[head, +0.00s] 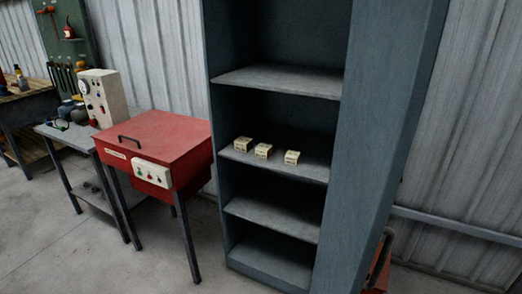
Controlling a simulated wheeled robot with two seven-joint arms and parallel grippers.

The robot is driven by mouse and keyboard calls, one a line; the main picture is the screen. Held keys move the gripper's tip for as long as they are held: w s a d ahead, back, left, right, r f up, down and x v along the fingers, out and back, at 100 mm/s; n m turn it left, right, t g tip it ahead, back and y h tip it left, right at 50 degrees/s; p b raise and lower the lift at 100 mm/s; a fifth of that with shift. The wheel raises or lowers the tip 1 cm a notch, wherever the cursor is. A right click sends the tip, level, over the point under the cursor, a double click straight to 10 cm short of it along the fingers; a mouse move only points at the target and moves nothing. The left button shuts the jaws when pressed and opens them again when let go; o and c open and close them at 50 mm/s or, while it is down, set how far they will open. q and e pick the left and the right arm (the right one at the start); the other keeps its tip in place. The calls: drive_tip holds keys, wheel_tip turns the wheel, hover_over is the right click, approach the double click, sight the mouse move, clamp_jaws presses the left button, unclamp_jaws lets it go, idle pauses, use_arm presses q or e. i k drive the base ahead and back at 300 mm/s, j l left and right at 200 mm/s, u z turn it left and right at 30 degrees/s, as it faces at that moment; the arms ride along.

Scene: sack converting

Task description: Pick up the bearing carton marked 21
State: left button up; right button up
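Three small cream cartons stand in a row on a middle shelf (312,172) of a tall dark grey cabinet. They are the left carton (243,144), the middle carton (263,151) and the right carton (291,158). Each has dark print on it, too small to read, so I cannot tell which is marked 21. The cartons are a little apart from each other. Neither of my grippers shows in the head view.
The cabinet's other shelves, one above (290,82) and others below (275,217), look empty. A red box on legs (165,135) with a handle and control panel stands left of the cabinet. A grey table (70,134) with a white instrument (100,97) is further left. The floor in front (130,270) is clear.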

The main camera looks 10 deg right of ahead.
sight(291, 158)
drive_tip(key=i+j+u, duration=0.2)
drive_tip(key=i+u, duration=0.15)
drive_tip(key=i, duration=0.15)
drive_tip(key=i+u, duration=0.35)
drive_tip(key=i, duration=0.2)
drive_tip(key=i+z, duration=0.2)
drive_tip(key=i, duration=0.25)
drive_tip(key=i+j+z, duration=0.25)
drive_tip(key=i, duration=0.2)
